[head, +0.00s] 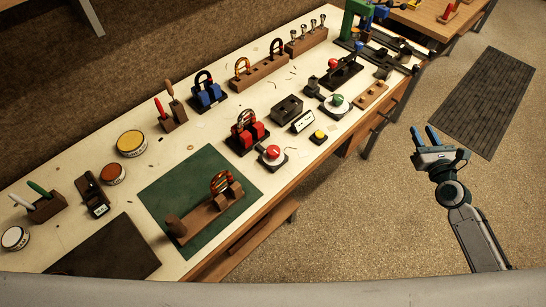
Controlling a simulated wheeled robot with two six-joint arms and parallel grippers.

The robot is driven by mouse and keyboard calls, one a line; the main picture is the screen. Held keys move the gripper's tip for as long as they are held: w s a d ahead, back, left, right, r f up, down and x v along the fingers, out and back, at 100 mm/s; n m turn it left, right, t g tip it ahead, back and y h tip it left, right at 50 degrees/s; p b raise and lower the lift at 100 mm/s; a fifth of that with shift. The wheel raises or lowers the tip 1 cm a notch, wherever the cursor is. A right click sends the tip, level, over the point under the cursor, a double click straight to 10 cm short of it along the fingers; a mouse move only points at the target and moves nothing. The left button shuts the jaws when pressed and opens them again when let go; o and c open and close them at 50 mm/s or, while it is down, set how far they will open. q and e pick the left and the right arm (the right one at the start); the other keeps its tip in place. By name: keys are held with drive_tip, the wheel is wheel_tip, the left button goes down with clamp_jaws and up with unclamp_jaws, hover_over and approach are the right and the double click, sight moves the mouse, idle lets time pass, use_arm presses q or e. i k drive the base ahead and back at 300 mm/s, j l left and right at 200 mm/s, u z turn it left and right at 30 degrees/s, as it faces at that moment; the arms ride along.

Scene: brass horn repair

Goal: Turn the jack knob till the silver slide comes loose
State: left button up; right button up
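Several round knobs stand on the long bench. A red knob (273,152) sits on a pale dial with a dark base, and a green knob (337,100) sits on a similar dial farther right. Another red knob (334,63) is at a black fixture behind the green one. I cannot tell for sure which is the jack knob. A U-shaped slide (241,116), possibly the silver one, stands in a red block (252,136). My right gripper (424,134) is open and empty, over the floor right of the bench, apart from everything. My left gripper is out of view.
A green mat (160,185) carries a wooden cradle (200,222) with a brass-coloured slide. A blue block (208,96), a black box (287,109) and a yellow button (319,135) stand nearby. The floor (350,220) beside the bench is clear.

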sight(273, 152)
drive_tip(key=k+j+u, duration=0.7)
drive_tip(key=j, duration=0.15)
drive_tip(key=i, duration=0.05)
